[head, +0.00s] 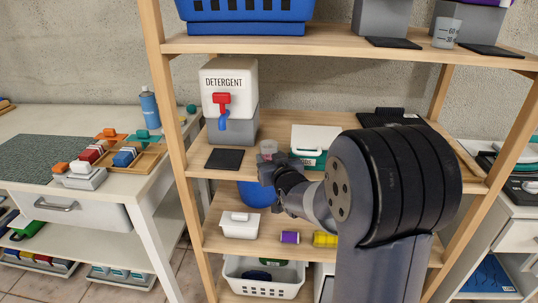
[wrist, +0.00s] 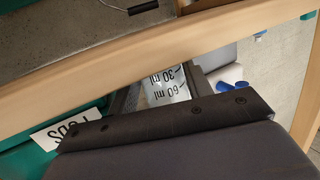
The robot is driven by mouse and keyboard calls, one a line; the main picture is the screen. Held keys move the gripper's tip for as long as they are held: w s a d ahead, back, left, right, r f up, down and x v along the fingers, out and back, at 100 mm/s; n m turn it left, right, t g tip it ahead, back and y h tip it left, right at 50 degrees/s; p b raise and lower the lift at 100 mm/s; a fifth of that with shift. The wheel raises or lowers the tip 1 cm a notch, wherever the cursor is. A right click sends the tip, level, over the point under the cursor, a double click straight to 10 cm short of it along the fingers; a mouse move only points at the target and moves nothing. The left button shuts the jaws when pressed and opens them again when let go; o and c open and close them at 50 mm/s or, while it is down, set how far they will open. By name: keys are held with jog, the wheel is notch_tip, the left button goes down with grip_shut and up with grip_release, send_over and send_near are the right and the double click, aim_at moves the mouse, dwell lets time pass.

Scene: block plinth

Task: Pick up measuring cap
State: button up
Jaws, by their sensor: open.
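A clear measuring cap (head: 268,147) stands on the middle shelf, just beyond my gripper (head: 277,168) in the head view. In the wrist view the cap (wrist: 168,88) shows its 30 ml and 60 ml marks, seen upside down. My gripper is open, and its dark fingers show on either side of the cap in the wrist view. I cannot tell whether either finger touches it. The gripper bar hides part of the cap there. Another marked clear cup (head: 446,33) stands on the top shelf, well away from my gripper.
A detergent dispenser (head: 229,95) with a red and blue tap stands left of the cap. A dark pad (head: 225,159) lies before it. A green box with a white lid (head: 314,140) stands close on the right. The wooden shelf edge (wrist: 120,65) crosses the wrist view.

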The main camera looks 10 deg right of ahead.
jog(key=c, duration=0.6)
jog(key=shift+c, duration=0.2)
